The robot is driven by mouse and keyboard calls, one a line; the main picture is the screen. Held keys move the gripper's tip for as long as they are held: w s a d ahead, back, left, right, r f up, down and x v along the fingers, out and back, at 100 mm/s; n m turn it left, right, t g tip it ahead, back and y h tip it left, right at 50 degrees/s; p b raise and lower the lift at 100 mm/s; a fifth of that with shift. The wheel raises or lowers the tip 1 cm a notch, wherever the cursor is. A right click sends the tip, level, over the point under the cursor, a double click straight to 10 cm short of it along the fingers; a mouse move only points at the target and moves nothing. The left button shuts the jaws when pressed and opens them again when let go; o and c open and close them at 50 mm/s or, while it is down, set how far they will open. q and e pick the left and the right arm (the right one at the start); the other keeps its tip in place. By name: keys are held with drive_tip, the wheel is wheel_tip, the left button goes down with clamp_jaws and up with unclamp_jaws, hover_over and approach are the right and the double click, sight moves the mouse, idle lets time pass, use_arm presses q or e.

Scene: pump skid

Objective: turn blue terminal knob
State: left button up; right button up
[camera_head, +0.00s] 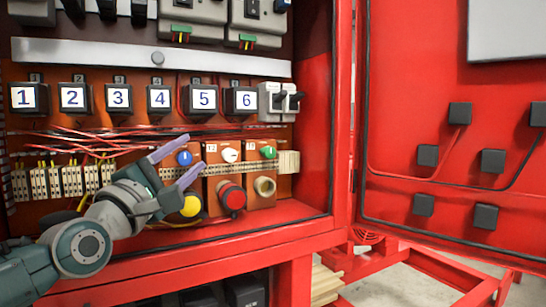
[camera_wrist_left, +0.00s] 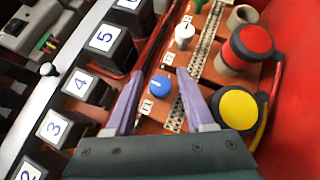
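The blue terminal knob (camera_head: 184,158) is a small round knob with a white pointer mark on an orange-brown terminal block inside the red cabinet. In the left wrist view the blue knob (camera_wrist_left: 160,86) lies ahead of my left gripper, between the lines of its two fingers. My left gripper (camera_head: 180,162) is open, its pale purple fingers (camera_wrist_left: 158,98) spread apart on either side of the knob. I see gaps between the knob and both fingers. How far the fingertips are from the panel is hard to tell. My right gripper is not in view.
A white knob (camera_head: 230,155) and a green knob (camera_head: 268,152) sit to the right. Below are a yellow button (camera_head: 191,206), a red button (camera_head: 232,197) and a beige socket (camera_head: 265,187). Numbered relays (camera_head: 119,98) line up above. The red door (camera_head: 415,190) stands open at right.

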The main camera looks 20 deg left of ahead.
use_arm(q)
clamp_jaws()
idle(0.4)
drive_tip(key=shift+r+m+p, duration=0.15)
drive_tip(key=shift+m+p, duration=0.15)
drive_tip(key=shift+p, duration=0.45)
drive_tip(key=m+g+p, duration=0.4)
drive_tip(key=g+p, duration=0.1)
drive_tip(key=p, duration=0.6)
drive_tip(key=m+g+p, duration=0.3)
drive_tip(key=g+p, duration=0.1)
drive_tip(key=p, duration=0.8)
drive_tip(key=shift+d+r+m+g, duration=0.15)
drive_tip(key=shift+m+g, duration=0.25)
drive_tip(key=shift+g+p, duration=0.3)
drive_tip(key=shift+p, duration=0.3)
drive_tip(key=shift+f+m+g+y+p, duration=0.3)
drive_tip(key=shift+m+g+y, duration=0.2)
drive_tip(key=shift+g, duration=0.1)
drive_tip(key=shift+f+m+g+y, duration=0.1)
drive_tip(key=shift+m+g+y, duration=0.4)
drive_tip(key=shift+g+y, duration=0.15)
